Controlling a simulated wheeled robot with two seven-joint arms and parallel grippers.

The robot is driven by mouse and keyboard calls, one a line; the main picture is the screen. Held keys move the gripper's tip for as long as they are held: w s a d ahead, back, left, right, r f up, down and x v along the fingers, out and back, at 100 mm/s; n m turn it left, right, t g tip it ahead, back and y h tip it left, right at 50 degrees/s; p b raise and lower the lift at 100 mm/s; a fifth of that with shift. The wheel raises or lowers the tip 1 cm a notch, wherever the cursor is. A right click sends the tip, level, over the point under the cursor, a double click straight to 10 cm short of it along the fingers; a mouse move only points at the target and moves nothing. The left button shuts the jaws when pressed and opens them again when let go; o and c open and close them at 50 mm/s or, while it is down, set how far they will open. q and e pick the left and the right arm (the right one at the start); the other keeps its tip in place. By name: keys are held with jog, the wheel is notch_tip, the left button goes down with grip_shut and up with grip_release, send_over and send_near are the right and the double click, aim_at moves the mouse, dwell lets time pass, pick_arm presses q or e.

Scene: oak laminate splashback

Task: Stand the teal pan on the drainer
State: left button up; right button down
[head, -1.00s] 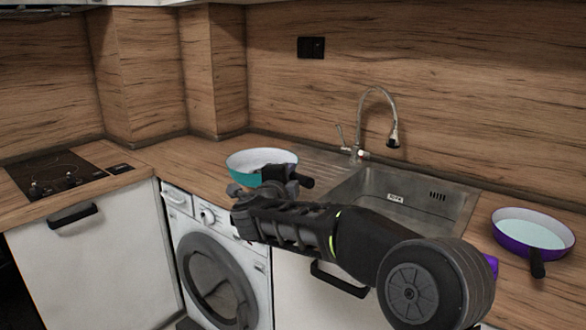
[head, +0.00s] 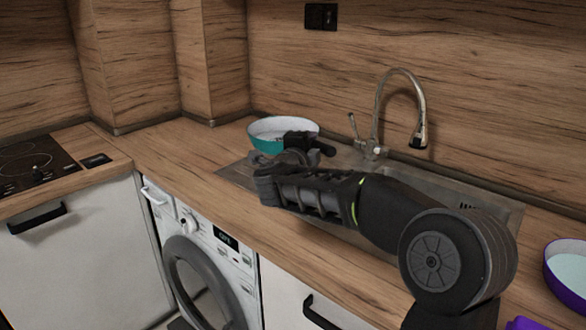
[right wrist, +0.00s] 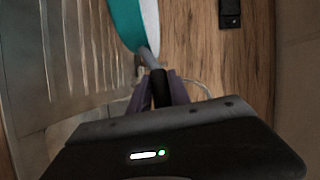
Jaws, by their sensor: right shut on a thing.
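The teal pan (head: 268,143), white inside, shows behind my right gripper (head: 300,148) in the head view, near the left end of the sink unit. The right gripper is shut on the pan's dark handle, which shows between the fingers in the right wrist view (right wrist: 160,88). There the pan (right wrist: 126,22) is cut off by the top edge. The drainer is the ridged steel surface left of the bowl (head: 238,172); its ridges show at left in the right wrist view (right wrist: 85,45). My arm hides much of it. I cannot tell whether the pan touches it. My left gripper is not in view.
The tap (head: 400,105) rises behind the sink, right of the pan. A purple pan (head: 568,275) sits at the right edge. The hob (head: 30,168) is at far left, with bare wooden worktop (head: 180,150) between it and the sink.

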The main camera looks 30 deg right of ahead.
jog(key=shift+s+r, duration=0.1)
jog(key=shift+r, duration=0.1)
jog(key=shift+f, duration=0.1)
jog(key=shift+f+b, duration=0.45)
jog(key=shift+f, duration=2.1)
jog(key=shift+f+b, duration=0.35)
jog(key=shift+f, duration=2.05)
jog(key=shift+f, duration=0.15)
jog(key=c, duration=1.2)
grip_release()
